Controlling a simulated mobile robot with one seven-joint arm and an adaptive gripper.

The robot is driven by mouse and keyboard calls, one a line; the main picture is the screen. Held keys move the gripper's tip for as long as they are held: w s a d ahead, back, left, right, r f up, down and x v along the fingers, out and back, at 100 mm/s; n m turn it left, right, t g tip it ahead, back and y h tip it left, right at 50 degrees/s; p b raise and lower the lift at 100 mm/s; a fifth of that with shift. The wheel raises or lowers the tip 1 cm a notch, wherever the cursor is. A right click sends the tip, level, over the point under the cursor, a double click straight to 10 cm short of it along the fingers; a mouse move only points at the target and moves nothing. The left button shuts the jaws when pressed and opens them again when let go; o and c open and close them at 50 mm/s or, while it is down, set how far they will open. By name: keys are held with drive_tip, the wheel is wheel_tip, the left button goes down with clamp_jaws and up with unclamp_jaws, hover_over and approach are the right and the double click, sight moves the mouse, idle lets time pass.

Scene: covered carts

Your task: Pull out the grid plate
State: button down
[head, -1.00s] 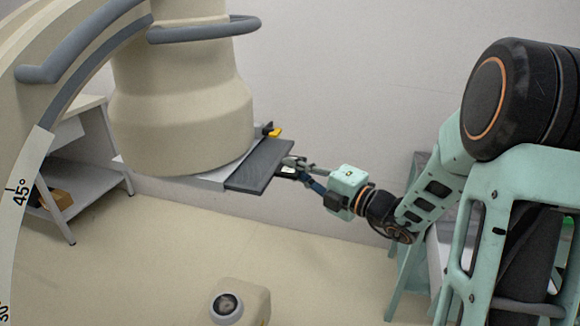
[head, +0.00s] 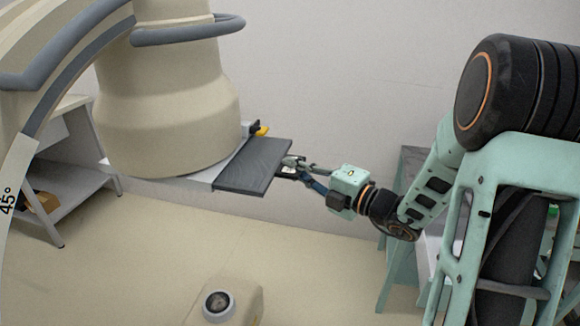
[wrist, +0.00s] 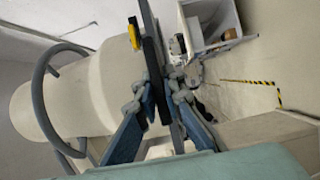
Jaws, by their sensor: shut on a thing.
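The dark grey grid plate (head: 256,165) sticks out to the right from the pale holder (head: 203,178) under the large beige cylinder. It lies roughly level, with its left part still over the holder side. My gripper (head: 290,166) is shut on the plate's right edge. In the wrist view the plate (wrist: 154,66) shows edge-on as a dark band between the blue fingers of my gripper (wrist: 157,92). The exact contact of the fingertips is hard to make out.
The beige cylinder (head: 170,100) with its grey ring handle (head: 190,36) stands over the holder. A yellow knob (head: 262,130) sits just behind the plate. A grey shelf table (head: 70,185) is at left, a teal-framed table (head: 398,230) at right.

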drive_tip(key=s+d+p, duration=0.3)
drive_tip(key=d, duration=0.5)
idle(2.1)
drive_tip(key=shift+s+d, duration=0.1)
drive_tip(key=shift+d, duration=0.2)
drive_tip(key=s+d+p, duration=0.2)
drive_tip(key=d, duration=0.3)
drive_tip(key=shift+d, duration=0.35)
idle(1.1)
idle(0.3)
